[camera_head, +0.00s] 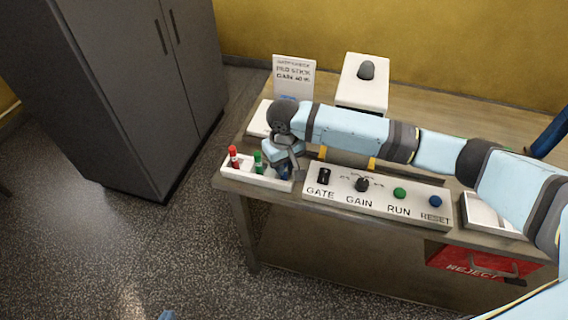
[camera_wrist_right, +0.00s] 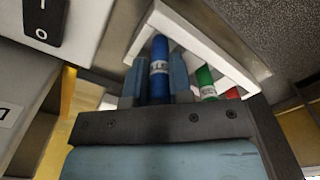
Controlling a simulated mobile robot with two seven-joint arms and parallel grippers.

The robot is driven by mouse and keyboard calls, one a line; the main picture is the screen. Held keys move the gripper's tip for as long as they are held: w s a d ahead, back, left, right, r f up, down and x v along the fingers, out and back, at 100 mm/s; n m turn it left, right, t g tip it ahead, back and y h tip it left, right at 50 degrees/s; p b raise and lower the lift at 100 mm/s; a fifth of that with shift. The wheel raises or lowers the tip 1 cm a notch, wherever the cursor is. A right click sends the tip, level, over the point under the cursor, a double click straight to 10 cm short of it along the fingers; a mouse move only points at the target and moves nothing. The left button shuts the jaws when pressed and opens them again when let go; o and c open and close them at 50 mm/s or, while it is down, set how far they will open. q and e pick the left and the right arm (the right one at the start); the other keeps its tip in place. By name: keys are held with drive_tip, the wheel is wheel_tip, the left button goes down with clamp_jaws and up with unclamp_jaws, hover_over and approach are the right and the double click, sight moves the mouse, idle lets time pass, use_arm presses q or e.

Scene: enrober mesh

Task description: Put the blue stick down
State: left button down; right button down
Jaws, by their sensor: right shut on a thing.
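My right gripper (camera_head: 284,168) is at the right end of the white stick tray (camera_head: 262,180) and is shut on the blue stick (camera_wrist_right: 160,72). In the wrist view the stick stands between the two fingers, its far end within the outline of the tray. I cannot tell whether it touches the tray's floor. In the head view the hand mostly hides it. The green stick (camera_head: 258,162) and the red stick (camera_head: 234,157) stand upright in the tray to the left.
A control panel (camera_head: 380,212) with GATE, GAIN, RUN and RESET controls stands just right of the tray. A sign (camera_head: 294,78) and a white box (camera_head: 362,92) with a dark knob are behind. A red REJECT bin (camera_head: 468,264) sits below the table edge. A grey cabinet (camera_head: 110,80) stands left.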

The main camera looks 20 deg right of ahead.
drive_tip(key=c, duration=1)
unclamp_jaws()
drive_tip(key=shift+f, duration=0.1)
